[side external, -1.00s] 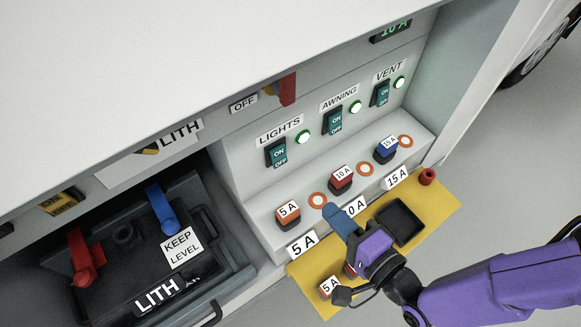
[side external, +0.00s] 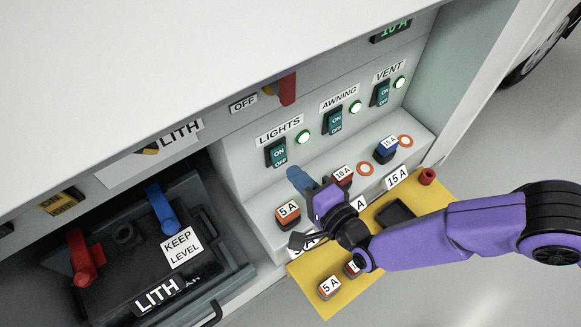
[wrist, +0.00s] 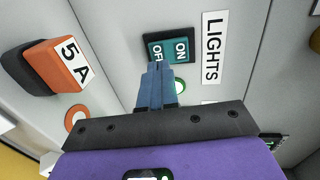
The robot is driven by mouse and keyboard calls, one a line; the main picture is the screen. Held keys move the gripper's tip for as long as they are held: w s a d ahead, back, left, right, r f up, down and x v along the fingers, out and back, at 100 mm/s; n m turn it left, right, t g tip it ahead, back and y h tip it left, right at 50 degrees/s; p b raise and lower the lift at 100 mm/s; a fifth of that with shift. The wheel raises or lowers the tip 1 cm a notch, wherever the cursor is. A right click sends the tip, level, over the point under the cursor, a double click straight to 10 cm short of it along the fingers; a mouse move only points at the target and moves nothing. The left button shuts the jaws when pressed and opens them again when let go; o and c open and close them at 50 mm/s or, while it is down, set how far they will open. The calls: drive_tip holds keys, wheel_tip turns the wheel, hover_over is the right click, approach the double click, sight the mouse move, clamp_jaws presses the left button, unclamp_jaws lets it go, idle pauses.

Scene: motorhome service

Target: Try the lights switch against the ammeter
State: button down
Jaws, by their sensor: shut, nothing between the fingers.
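The lights switch (side external: 278,153) is a teal ON/OFF rocker on the grey panel, under its LIGHTS label (side external: 279,131). The wrist view also shows the lights switch (wrist: 181,48) just beyond my fingertips. Its lamp (side external: 302,137) glows green.
The awning switch (side external: 335,121) and vent switch (side external: 382,93) are to the right, with lit green lamps. Fuses, including the 5 A one (side external: 288,213), stand on the ledge below. A yellow tray (side external: 318,302) lies in front. A lithium battery (side external: 140,255) is at left.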

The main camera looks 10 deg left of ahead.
sight(282, 161)
drive_tip(key=shift+x, duration=1.4)
drive_tip(key=shift+f, duration=0.1)
drive_tip(key=shift+w+a+f, duration=0.1)
drive_tip(key=shift+w+f, duration=0.05)
drive_tip(key=s+d+f, duration=0.2)
drive_tip(key=s+d, duration=0.7)
drive_tip(key=s, duration=0.1)
drive_tip(key=shift+d+f, duration=0.15)
drive_tip(key=shift+d, duration=0.25)
